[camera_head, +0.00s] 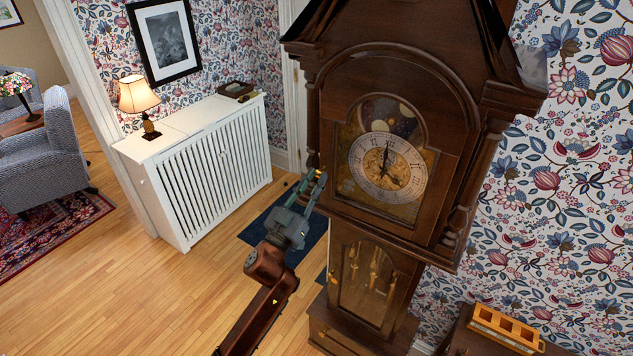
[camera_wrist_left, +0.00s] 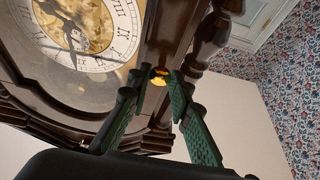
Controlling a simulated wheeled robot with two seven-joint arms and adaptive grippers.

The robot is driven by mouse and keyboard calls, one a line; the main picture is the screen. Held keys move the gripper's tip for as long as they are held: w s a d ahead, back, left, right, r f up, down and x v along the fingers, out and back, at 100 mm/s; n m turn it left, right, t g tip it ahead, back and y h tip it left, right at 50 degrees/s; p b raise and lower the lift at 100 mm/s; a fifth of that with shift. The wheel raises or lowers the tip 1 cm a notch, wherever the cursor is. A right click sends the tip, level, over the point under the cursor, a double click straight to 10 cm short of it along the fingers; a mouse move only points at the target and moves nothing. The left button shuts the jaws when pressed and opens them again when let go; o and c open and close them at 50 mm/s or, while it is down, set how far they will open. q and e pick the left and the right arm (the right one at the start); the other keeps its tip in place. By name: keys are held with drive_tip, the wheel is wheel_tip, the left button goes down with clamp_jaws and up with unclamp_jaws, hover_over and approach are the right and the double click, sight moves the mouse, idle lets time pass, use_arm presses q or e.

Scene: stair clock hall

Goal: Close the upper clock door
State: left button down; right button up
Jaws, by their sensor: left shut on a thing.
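The upper clock door (camera_head: 449,162) is a dark wooden frame with arched glass over the round dial (camera_head: 388,168) of the tall clock (camera_head: 370,30). It looks flush or nearly flush with the case; I cannot tell whether a small gap is left. My left gripper (camera_head: 316,184) is at the door's left edge. In the left wrist view, its green fingers (camera_wrist_left: 158,82) are shut on a small brass knob (camera_wrist_left: 159,76) on the door frame. The knob is hidden in the head view. My right gripper is not in view.
The lower clock door (camera_head: 366,283) has glass with the pendulum behind it. A white slatted radiator cover (camera_head: 213,174) with a lamp (camera_head: 140,100) stands left. A wooden box (camera_head: 505,330) is at lower right.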

use_arm(q)
drive_tip(key=c, duration=2)
unclamp_jaws()
drive_tip(key=shift+c, duration=0.2)
drive_tip(key=shift+o, duration=1.4)
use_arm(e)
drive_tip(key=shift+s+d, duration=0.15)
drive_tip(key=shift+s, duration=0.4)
use_arm(q)
drive_tip(key=v, duration=1.2)
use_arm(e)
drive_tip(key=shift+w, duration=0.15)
